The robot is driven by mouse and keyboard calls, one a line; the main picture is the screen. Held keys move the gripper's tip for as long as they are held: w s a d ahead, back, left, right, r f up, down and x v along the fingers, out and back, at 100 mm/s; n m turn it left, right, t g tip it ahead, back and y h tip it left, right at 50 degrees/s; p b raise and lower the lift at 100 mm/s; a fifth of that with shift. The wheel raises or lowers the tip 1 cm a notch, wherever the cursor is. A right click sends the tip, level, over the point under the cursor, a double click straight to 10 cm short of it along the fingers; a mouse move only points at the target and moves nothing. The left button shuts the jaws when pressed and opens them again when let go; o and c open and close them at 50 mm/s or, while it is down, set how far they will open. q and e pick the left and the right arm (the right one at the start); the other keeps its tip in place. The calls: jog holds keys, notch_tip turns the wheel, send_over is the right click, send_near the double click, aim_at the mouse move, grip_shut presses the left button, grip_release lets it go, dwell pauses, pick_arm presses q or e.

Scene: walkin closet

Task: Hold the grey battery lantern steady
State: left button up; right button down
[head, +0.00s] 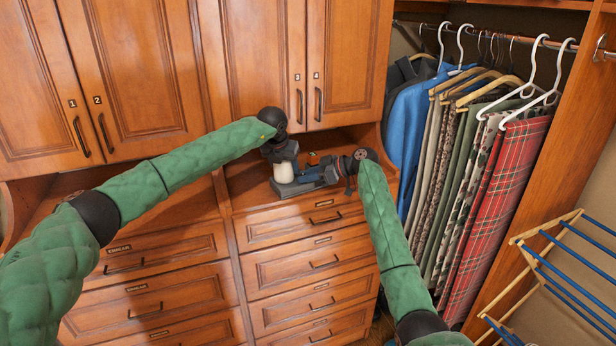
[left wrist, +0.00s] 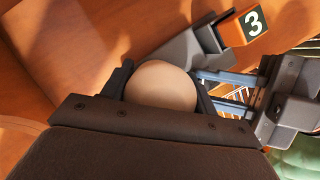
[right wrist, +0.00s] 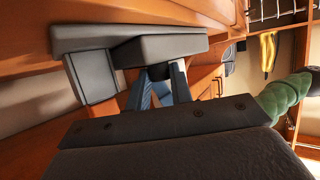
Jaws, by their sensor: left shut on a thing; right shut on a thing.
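The grey battery lantern (head: 288,190) lies on the wooden counter as a blocky grey body. It also shows in the left wrist view (left wrist: 190,55) and the right wrist view (right wrist: 90,78). My right gripper (head: 335,176) is shut on its raised grey block, which shows in the right wrist view between the fingers (right wrist: 160,75). My left gripper (head: 276,150) is shut on a cream rounded piece (head: 284,172), whose dome (left wrist: 160,86) sits between the fingers. I cannot tell whether this piece is joined to the lantern. Its lower end is hidden in the left wrist view.
An orange block marked 3 (left wrist: 243,26) stands close behind the lantern. Cabinet doors (head: 255,60) hang above the counter and drawers (head: 310,260) are below. Hanging clothes (head: 480,170) and a wooden drying rack (head: 560,270) are to the right. The left counter is bare.

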jog(key=m+t+h, duration=0.1)
jog(key=m+t, duration=0.2)
jog(key=m+t+h, duration=0.1)
jog(key=m+t, duration=0.1)
jog(key=shift+s+a+f+h, duration=0.1)
jog(key=shift+s+a+h, duration=0.05)
jog(key=shift+s+h, duration=0.2)
jog(key=shift+s+a+m+t+h, duration=0.1)
jog(key=shift+m+t+h, duration=0.55)
jog(key=shift+m+h, duration=0.1)
jog(key=shift+s+a+m+t+h, duration=0.1)
jog(key=shift+m+t+h, duration=0.55)
jog(key=shift+m, duration=0.1)
jog(key=c, duration=1.2)
grip_release()
jog(key=shift+c, duration=0.2)
jog(key=v, duration=1.2)
